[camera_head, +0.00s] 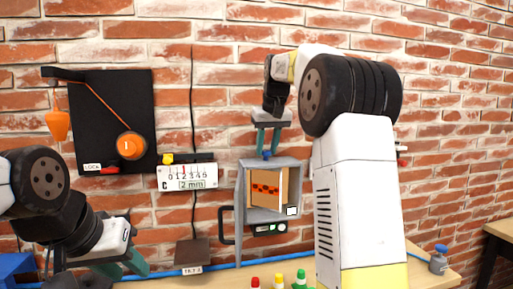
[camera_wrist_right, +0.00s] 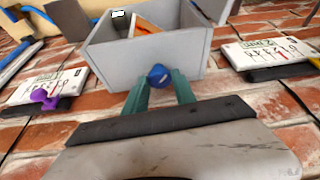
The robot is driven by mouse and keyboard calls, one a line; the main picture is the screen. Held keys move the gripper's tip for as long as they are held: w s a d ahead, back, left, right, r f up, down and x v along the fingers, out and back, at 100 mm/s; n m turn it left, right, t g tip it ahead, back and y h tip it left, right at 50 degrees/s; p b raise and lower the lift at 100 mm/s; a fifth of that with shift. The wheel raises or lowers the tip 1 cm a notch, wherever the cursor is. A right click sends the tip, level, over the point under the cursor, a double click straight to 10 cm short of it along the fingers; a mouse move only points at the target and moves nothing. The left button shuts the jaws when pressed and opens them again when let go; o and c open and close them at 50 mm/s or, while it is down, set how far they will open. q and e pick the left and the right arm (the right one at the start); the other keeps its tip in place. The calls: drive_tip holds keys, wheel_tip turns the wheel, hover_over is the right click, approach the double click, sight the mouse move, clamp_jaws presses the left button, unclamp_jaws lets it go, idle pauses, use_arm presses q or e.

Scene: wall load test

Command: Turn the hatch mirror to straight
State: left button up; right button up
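The grey hatch box (camera_head: 245,190) hangs on the brick wall, its front open. Inside it are a tan panel (camera_head: 284,187) set at an angle and an orange strip with dark dots (camera_head: 265,189). I cannot tell clearly which part is the mirror. A blue knob (camera_head: 267,155) sits on the box's top. My right gripper (camera_head: 267,149) reaches down over it; in the right wrist view the knob (camera_wrist_right: 159,76) lies between the teal fingertips (camera_wrist_right: 160,84). Whether they press it is unclear. My left gripper (camera_head: 122,266) is open and empty at the lower left.
A gauge reading 2 mm (camera_head: 187,178) hangs left of the box. A black board (camera_head: 105,105) carries an orange weight (camera_head: 58,124) and dial (camera_head: 131,146). Red, yellow and green capped items (camera_head: 279,282) stand below on the table (camera_head: 440,280).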

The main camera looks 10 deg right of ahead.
clamp_jaws()
drive_tip(key=shift+d+n, duration=0.1)
drive_tip(key=shift+n, duration=0.2)
drive_tip(key=shift+d+n+y, duration=0.15)
drive_tip(key=shift+n+y, duration=0.45)
drive_tip(key=shift+n, duration=0.6)
drive_tip(key=n, duration=0.2)
drive_tip(key=n+g+y, duration=0.1)
drive_tip(key=n, duration=0.1)
drive_tip(key=shift+w+n+g, duration=0.15)
drive_tip(key=shift+n+g, duration=0.15)
drive_tip(key=shift+n, duration=0.1)
drive_tip(key=o, duration=0.6)
unclamp_jaws()
